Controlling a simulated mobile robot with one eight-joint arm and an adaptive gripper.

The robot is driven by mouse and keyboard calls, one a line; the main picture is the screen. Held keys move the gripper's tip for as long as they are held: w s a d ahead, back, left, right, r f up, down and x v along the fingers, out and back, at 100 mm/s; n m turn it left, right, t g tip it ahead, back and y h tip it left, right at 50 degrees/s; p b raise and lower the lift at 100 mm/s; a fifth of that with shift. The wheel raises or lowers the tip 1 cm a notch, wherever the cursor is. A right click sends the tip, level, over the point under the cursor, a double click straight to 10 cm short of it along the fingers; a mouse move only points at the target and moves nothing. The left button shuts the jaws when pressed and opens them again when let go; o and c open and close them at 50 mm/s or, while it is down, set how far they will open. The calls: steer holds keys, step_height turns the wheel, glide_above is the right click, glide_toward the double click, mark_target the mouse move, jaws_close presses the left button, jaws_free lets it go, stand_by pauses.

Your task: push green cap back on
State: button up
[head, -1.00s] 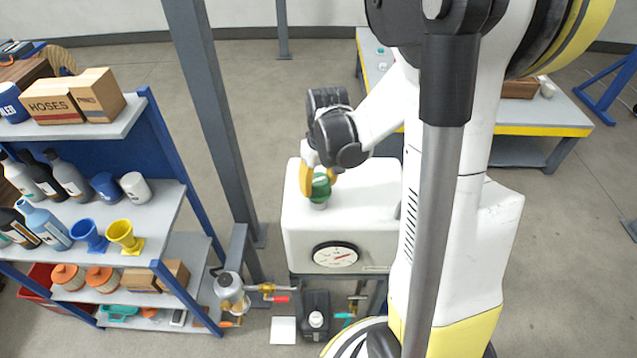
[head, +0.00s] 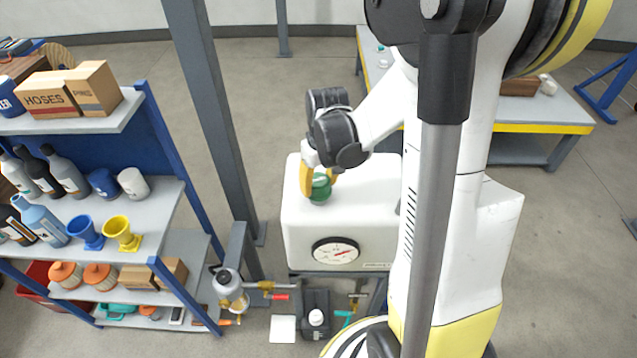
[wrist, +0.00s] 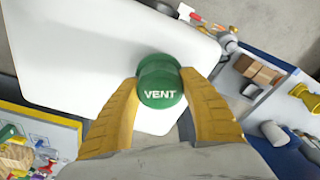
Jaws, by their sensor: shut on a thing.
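The green cap (wrist: 160,84), marked VENT, sits between the two yellow fingers of my gripper (wrist: 160,92) in the wrist view. In the head view the green cap (head: 320,187) is at the top of the white tank (head: 365,225), near its front left. My gripper (head: 319,181) is shut on the cap from above. The neck under the cap is hidden now, so I cannot tell how firmly the cap sits on it. A round gauge (head: 335,251) is on the tank's front face.
A shelf unit (head: 150,205) with bottles, funnels and boxes stands at the left. A grey post (head: 205,100) rises behind the tank's left side. Pipework with a red-handled valve (head: 280,296) and a black jug (head: 316,315) are below the tank. A workbench (head: 500,125) stands behind.

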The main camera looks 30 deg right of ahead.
steer(key=shift+f, duration=0.1)
steer(key=o, duration=1.4)
step_height(320, 180, up, 12)
steer(key=s, duration=0.1)
steer(key=shift+s, duration=0.2)
steer(key=s+a+f+t+b, duration=0.3)
steer(key=s+a+t+b, duration=0.2)
steer(key=a, duration=0.8)
steer(key=s+b, duration=0.2)
steer(key=s, duration=0.2)
steer(key=shift+s+a+f+t+b, duration=0.2)
steer(key=shift+a+f+t+b, duration=0.05)
steer(key=shift+f+t+b, duration=0.15)
